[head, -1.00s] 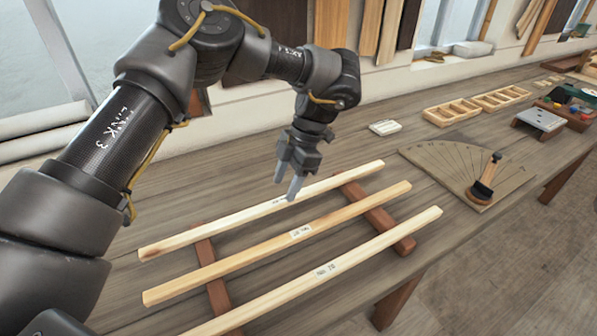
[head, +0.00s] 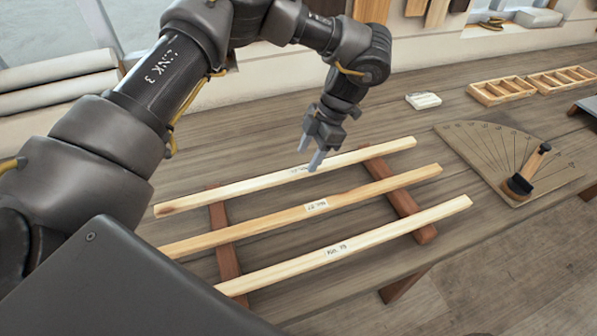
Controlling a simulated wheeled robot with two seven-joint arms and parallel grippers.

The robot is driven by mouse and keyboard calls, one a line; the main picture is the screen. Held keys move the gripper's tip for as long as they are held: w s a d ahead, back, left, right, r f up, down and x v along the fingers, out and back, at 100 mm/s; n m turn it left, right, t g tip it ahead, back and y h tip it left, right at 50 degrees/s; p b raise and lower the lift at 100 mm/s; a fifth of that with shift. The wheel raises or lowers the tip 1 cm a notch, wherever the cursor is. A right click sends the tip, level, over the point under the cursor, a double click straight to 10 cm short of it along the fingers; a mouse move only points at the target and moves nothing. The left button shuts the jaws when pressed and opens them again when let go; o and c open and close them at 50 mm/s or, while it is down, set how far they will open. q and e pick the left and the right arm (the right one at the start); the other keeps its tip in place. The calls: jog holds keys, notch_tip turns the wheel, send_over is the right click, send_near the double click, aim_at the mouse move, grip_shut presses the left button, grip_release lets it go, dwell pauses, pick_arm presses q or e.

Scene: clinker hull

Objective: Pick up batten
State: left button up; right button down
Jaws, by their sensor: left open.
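Three pale wooden battens lie side by side across two reddish-brown bearers on the workbench, each with a small paper label. The far batten (head: 240,187) has its label partly behind my left gripper's fingers. The middle batten (head: 260,221) and the near batten (head: 400,226) lie in front of it, apart from each other. My left gripper (head: 311,157) is open and empty, pointing down at the far batten near its label. I cannot tell whether the fingertips touch it. My right gripper is out of view.
The bearers (head: 224,240) and (head: 398,195) hold the battens off the workbench (head: 330,97). A fan-shaped wooden board (head: 485,150) with a dark-based handled tool (head: 520,185) lies to the right. A small white block (head: 423,101) and compartment trays (head: 500,91) sit farther back.

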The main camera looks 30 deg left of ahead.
aim_at(299, 170)
pick_arm(q)
jog(key=shift+w+a+f, duration=0.1)
jog(key=shift+w+f, duration=0.45)
jog(key=shift+w, duration=0.2)
jog(key=shift+s+a+f+p, duration=0.25)
jog(key=shift+a+f+p, duration=0.05)
jog(key=shift+f+p, duration=0.15)
jog(key=shift+s+a+f+p, duration=0.25)
jog(key=shift+a+f+p, duration=0.1)
jog(key=shift+f, duration=0.1)
jog(key=shift+s+a+f, duration=0.25)
jog(key=shift+s+f, duration=0.45)
jog(key=shift+s, duration=0.1)
jog(key=shift+w+d+f, duration=0.15)
jog(key=shift+w+f, duration=0.25)
jog(key=shift+f, duration=0.05)
jog(key=shift+s+r, duration=0.15)
jog(key=shift+s, duration=0.1)
jog(key=c, duration=0.6)
jog(key=shift+w, duration=0.1)
grip_shut()
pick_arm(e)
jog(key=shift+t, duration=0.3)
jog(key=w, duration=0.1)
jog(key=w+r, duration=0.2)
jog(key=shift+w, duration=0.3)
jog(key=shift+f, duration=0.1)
